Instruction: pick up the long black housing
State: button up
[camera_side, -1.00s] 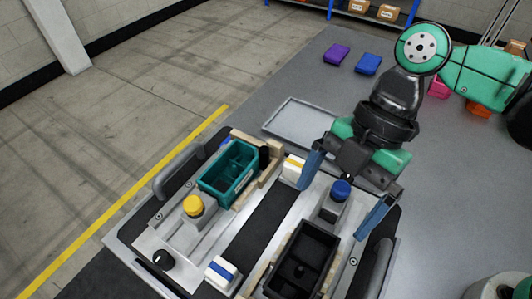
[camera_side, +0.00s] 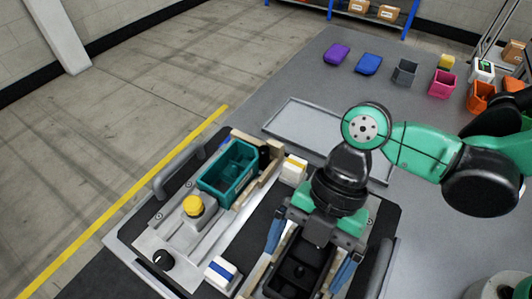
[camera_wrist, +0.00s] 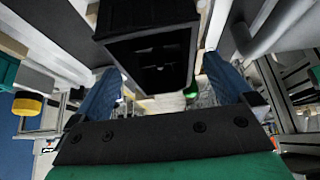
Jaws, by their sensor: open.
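The long black housing (camera_side: 300,262) is an open box lying in the wooden fixture at the front right of the pallet. My gripper (camera_side: 310,262) is above it, its two blue fingers spread to the left and right of the housing. In the wrist view the housing (camera_wrist: 150,17) shows between the open fingers of my gripper (camera_wrist: 165,85). I cannot tell whether the fingers touch it. The blue-topped block seen earlier is hidden behind my gripper.
A teal bin (camera_side: 228,172) sits in the other fixture. A yellow-capped post (camera_side: 193,206), a blue-striped white block (camera_side: 221,272) and a yellow-striped white block (camera_side: 294,169) stand nearby. An empty grey tray (camera_side: 300,122) lies behind. Coloured bins, such as a pink one (camera_side: 442,84), stand farther back.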

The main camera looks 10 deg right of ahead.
jog(key=c, duration=1.3)
jog(key=shift+c, duration=0.2)
jog(key=shift+r, duration=0.15)
